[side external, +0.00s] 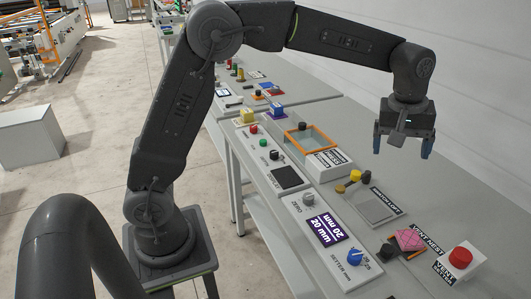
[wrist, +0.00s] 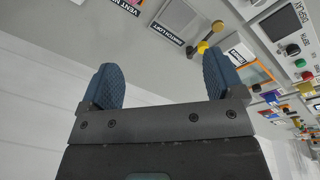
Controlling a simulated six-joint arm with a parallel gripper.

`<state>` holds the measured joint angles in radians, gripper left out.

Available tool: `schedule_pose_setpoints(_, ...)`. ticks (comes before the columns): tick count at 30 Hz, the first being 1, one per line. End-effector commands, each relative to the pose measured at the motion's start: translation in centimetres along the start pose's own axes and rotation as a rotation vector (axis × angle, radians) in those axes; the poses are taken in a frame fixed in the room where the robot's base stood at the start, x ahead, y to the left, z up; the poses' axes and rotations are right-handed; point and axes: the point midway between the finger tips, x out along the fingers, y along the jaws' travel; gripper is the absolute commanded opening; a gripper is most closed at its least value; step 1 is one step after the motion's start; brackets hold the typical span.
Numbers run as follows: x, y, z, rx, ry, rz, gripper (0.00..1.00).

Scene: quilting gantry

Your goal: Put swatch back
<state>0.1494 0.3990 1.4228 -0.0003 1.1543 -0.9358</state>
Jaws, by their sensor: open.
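A pink quilted swatch (side external: 409,239) lies near the right end of the bench in the side view, next to a black label and a black knob (side external: 387,250). It appears tilted, with a bit of orange showing under its front edge. A grey square pad (side external: 377,208) with a black label lies behind and left of it and looks bare. My gripper (side external: 402,147) is open and empty, well above the bench, with its blue fingers pointing down.
A red button (side external: 461,257) stands right of the swatch. A purple display (side external: 326,229) and a blue dial (side external: 354,257) are in front. Yellow and black knobs (side external: 353,176) stand behind the grey pad. An orange-framed box (side external: 305,141) is farther left. The bench's rear strip is clear.

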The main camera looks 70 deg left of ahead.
Motion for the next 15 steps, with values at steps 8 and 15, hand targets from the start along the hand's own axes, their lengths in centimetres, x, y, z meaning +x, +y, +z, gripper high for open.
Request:
schedule_pose_setpoints(8,-7.2,-9.8,4.4,0.300,0.107,0.082,0.88)
schedule_pose_setpoints(15,-8.3,-18.3,9.7,0.558,0.219,0.112,0.88)
